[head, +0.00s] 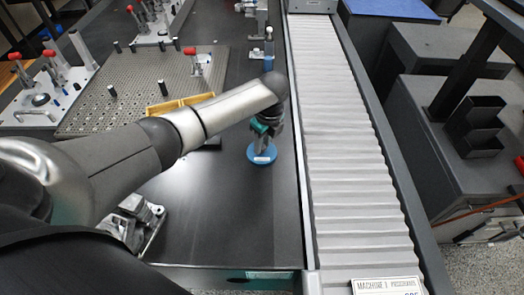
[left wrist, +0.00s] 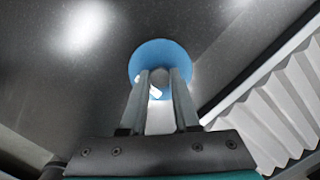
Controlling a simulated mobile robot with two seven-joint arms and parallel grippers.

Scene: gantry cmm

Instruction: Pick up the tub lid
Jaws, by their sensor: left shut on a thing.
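The tub lid (head: 262,155) is a round blue disc with a small white label, low over or on the dark table (head: 225,215); I cannot tell whether it touches the table. My left gripper (head: 260,143) points down at the lid from above and is shut on it. In the left wrist view the blue lid (left wrist: 160,53) shows beyond the two fingers (left wrist: 160,75), which are close around its middle. The part between the fingertips is mostly hidden. My right gripper is not in view.
A ribbed grey way cover (head: 345,130) runs along the table's right side. A perforated plate (head: 135,100) with posts and red-knobbed clamps lies to the left, with a yellow piece (head: 180,103) by its edge. Metal parts (head: 135,220) lie at lower left. The table front is clear.

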